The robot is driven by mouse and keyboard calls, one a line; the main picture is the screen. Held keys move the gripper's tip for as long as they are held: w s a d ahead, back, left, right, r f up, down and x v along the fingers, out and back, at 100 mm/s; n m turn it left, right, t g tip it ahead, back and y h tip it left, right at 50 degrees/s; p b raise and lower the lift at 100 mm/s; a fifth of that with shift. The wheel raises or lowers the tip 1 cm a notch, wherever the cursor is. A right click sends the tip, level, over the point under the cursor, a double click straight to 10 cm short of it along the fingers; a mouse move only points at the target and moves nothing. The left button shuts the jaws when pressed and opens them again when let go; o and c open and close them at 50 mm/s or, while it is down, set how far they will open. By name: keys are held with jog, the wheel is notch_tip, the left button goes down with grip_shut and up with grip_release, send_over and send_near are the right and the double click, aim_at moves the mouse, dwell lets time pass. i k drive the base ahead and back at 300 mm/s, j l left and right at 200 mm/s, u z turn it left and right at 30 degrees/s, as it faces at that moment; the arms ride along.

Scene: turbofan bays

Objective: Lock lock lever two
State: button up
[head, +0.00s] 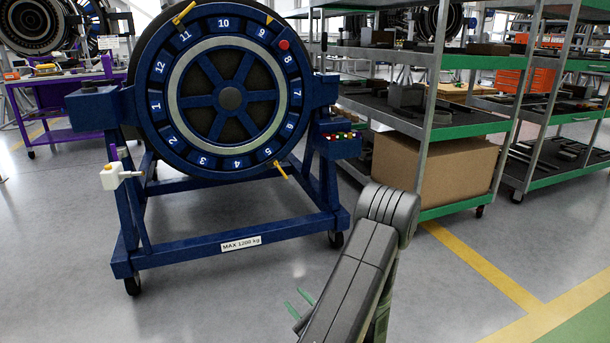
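A blue wheeled stand holds a round blue dial ring (228,95) with numbered plates around its rim. One yellow lever (183,13) sits at the ring's upper left, tilted. Another yellow lever (281,171) sits at the lower right, near plate 5. I see no label telling which is lever two. My gripper (299,305) shows as two green fingertips, apart with nothing visible between them, low in front of the stand and well away from both levers. The rest of it is hidden behind my arm.
The stand's blue frame (232,240) reaches forward on casters. A white handle unit (116,176) juts out at its left, and a button box (338,143) at its right. Shelving with a cardboard box (435,170) stands at right. The grey floor in front is clear.

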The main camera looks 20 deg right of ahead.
aim_at(274, 162)
jog(key=i+j+z, duration=0.2)
jog(key=i+z, duration=0.2)
jog(key=i+j+z, duration=0.4)
jog(key=i, duration=0.2)
jog(key=i+j+z, duration=0.15)
jog(key=i+j, duration=1.35)
